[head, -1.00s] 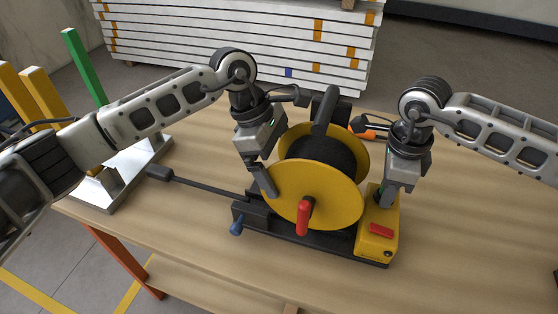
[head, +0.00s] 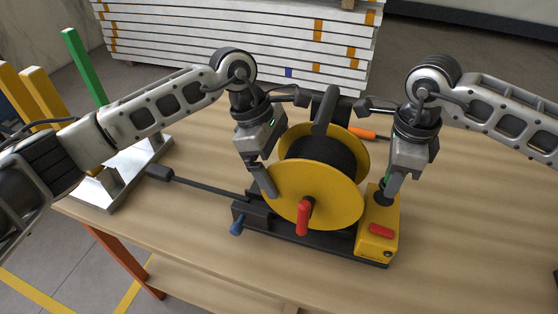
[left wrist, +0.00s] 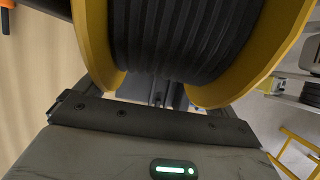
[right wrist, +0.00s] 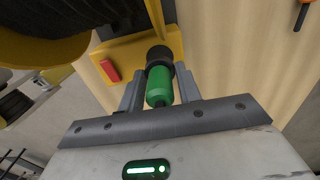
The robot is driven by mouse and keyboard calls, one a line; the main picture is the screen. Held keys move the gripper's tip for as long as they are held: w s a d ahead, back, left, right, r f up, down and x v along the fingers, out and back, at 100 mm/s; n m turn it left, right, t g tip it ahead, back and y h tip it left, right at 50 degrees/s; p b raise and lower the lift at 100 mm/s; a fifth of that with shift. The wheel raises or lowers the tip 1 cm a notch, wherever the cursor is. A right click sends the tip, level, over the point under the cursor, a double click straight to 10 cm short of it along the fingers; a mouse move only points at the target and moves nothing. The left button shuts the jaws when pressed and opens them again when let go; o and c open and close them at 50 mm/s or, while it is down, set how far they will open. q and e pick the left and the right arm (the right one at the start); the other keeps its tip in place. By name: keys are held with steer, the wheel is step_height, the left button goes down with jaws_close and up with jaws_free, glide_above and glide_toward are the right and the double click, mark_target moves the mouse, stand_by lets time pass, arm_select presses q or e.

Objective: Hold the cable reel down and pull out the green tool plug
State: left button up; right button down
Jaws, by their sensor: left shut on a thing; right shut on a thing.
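The cable reel (head: 335,205) has yellow flanges and dark cable and stands upright on a black base (head: 305,238). My left gripper (head: 269,188) is shut on the reel at its left side; its fingertips are mostly hidden in the left wrist view, where the yellow flanges (left wrist: 92,45) fill the top. The green tool plug (right wrist: 159,88) has a black end and stands between the fingers of my right gripper (right wrist: 158,92), which is shut on it. In the head view my right gripper (head: 388,190) is above the yellow box (head: 378,222). I cannot tell whether the plug's black end still touches the box.
A red switch (head: 381,230) is on the box. A black-ended rod (head: 195,185) extends left. An orange-handled tool (head: 362,133) lies behind. The table (head: 460,230) is clear at right.

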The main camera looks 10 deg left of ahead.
steer(key=shift+r, duration=1.4)
steer(key=s+d+f, duration=0.2)
steer(key=s+d, duration=0.1)
steer(key=d, duration=0.4)
glide_above(459, 273)
step_height(459, 273, down, 6)
steer(key=shift+r, duration=0.1)
steer(key=shift+f, duration=2.25)
steer(key=shift+f, duration=0.15)
steer(key=shift+f, duration=0.45)
